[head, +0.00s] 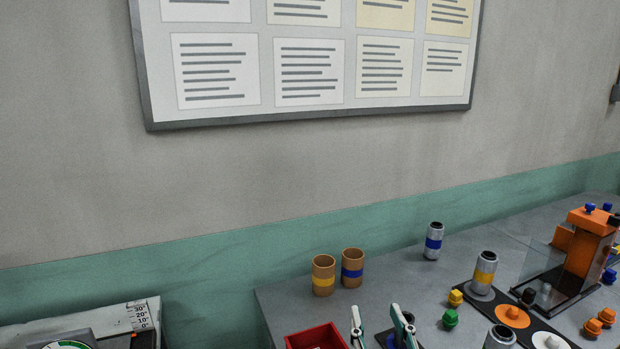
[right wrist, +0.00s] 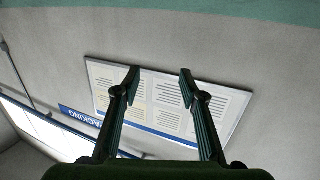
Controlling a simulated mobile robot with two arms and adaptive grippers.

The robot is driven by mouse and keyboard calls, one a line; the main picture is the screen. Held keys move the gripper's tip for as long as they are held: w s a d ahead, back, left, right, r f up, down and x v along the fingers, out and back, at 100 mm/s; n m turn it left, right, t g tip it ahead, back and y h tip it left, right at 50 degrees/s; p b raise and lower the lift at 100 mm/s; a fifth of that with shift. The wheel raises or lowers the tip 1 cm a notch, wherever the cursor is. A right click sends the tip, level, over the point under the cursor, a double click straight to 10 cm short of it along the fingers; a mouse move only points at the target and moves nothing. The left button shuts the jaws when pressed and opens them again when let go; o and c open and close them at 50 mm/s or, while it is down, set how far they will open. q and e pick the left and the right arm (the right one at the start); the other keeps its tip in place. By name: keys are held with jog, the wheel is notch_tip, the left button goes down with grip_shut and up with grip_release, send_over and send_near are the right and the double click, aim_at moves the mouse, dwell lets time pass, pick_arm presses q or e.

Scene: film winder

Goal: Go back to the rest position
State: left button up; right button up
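My right gripper (head: 377,318) shows at the bottom edge of the head view, with its two fingertips pointing up and apart. In the right wrist view the same gripper (right wrist: 160,76) is open with nothing between its fingers. My left gripper is not in view.
The grey table (head: 395,279) holds two brown cylinders (head: 323,276), a red bin (head: 317,338), grey cylinders (head: 433,241), an orange device (head: 590,246) and several coloured knobs (head: 450,318). The notice board (head: 300,112) hangs above. A scale device (head: 140,317) is at lower left.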

jog(key=s+d+f+g, duration=0.2)
jog(key=s+f+g, duration=0.1)
jog(key=f, duration=0.5)
jog(key=s+d+f+g, duration=0.2)
jog(key=s+f, duration=0.3)
jog(key=f, duration=0.3)
jog(key=s+d+f+n+g, duration=0.1)
jog(key=s+f+g, duration=0.3)
jog(key=f, duration=0.5)
jog(key=shift+s+d+g, duration=0.4)
jog(key=shift+s+d, duration=0.15)
jog(key=shift+d, duration=0.25)
jog(key=s+d+f+g, duration=0.2)
jog(key=s+f+g, duration=0.3)
jog(key=s, duration=0.4)
notch_tip(320, 180, down, 33)
jog(key=s+b, duration=0.3)
jog(key=b, duration=0.3)
pick_arm(q)
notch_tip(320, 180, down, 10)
jog(key=b, duration=0.4)
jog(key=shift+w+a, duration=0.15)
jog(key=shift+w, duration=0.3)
pick_arm(e)
jog(key=s+d+f+n+g, duration=0.1)
jog(key=s+d+f, duration=0.2)
jog(key=s+f, duration=1.4)
notch_tip(320, 180, down, 3)
jog(key=shift+d+f+h, duration=0.2)
jog(key=shift+h, duration=0.1)
